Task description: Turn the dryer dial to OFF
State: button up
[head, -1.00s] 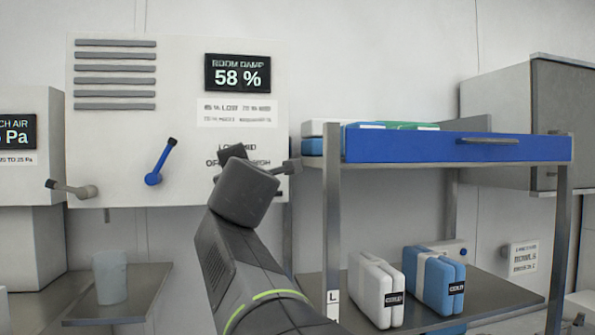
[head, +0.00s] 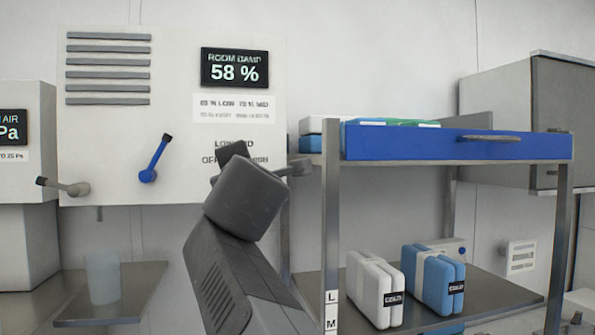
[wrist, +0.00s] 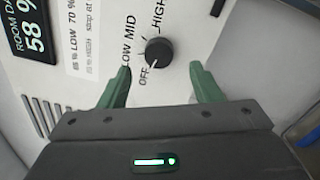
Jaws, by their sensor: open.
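The dryer dial (wrist: 158,51) is a round black knob on the white dryer panel (wrist: 205,20), seen in the wrist view. The words OFF, LOW, MID and HIGH are printed around it. A small pale mark shows on its lower edge, on the side of OFF; its exact setting is hard to read. My gripper (wrist: 159,68) is open, with one green finger on each side of the dial in the picture. Contact with the dial cannot be seen. In the head view my arm hides the dial, and the labels show around it.
A humidity display (head: 235,67) reads 58 %. A blue lever (head: 154,160) and a grey lever (head: 64,187) stick out left of the dial. A metal rack with a blue drawer (head: 460,146) stands close on the right. A cup (head: 103,278) stands on the left shelf.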

jog(key=v, duration=0.8)
jog(key=shift+s+r+b, duration=0.2)
jog(key=shift+s+b, duration=0.05)
jog(key=shift+b, duration=0.15)
jog(key=shift+d, duration=0.3)
jog(key=f+p+x, duration=0.1)
jog(key=x, duration=1.2)
jog(key=shift+w+a+r, duration=0.3)
jog(key=shift+a+r, duration=0.05)
jog(key=shift+a, duration=0.1)
